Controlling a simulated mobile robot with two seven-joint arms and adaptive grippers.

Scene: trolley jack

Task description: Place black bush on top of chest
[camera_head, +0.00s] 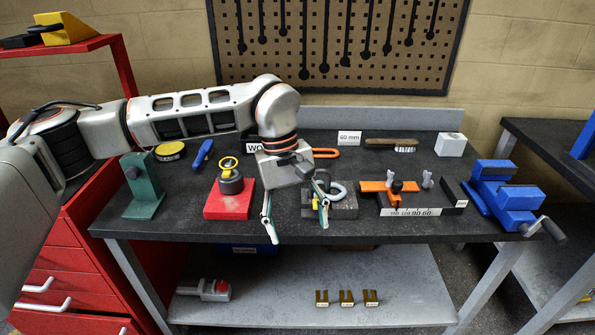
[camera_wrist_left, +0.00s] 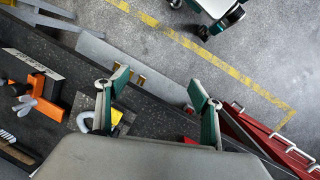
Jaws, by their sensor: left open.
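A dark cylindrical piece (camera_head: 231,181) with a yellow ring on top sits on a red block (camera_head: 228,205) on the workbench; it looks most like the black bush, but I cannot be sure. The red chest (camera_head: 75,265) with drawers stands left of the bench, its top partly hidden by my left arm; it also shows in the left wrist view (camera_wrist_left: 262,140). My left gripper (camera_head: 296,221) is open and empty, fingers pointing down at the bench's front edge, right of the red block. Both fingers show in the left wrist view (camera_wrist_left: 158,88). My right gripper is not visible.
A grey block (camera_head: 345,210) with a shackle stands right beside the left gripper. A green bracket (camera_head: 142,187) stands left of the red block. An orange clamp (camera_head: 388,187) and a blue vise (camera_head: 505,197) are farther right. The lower shelf (camera_head: 270,290) holds several small parts.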

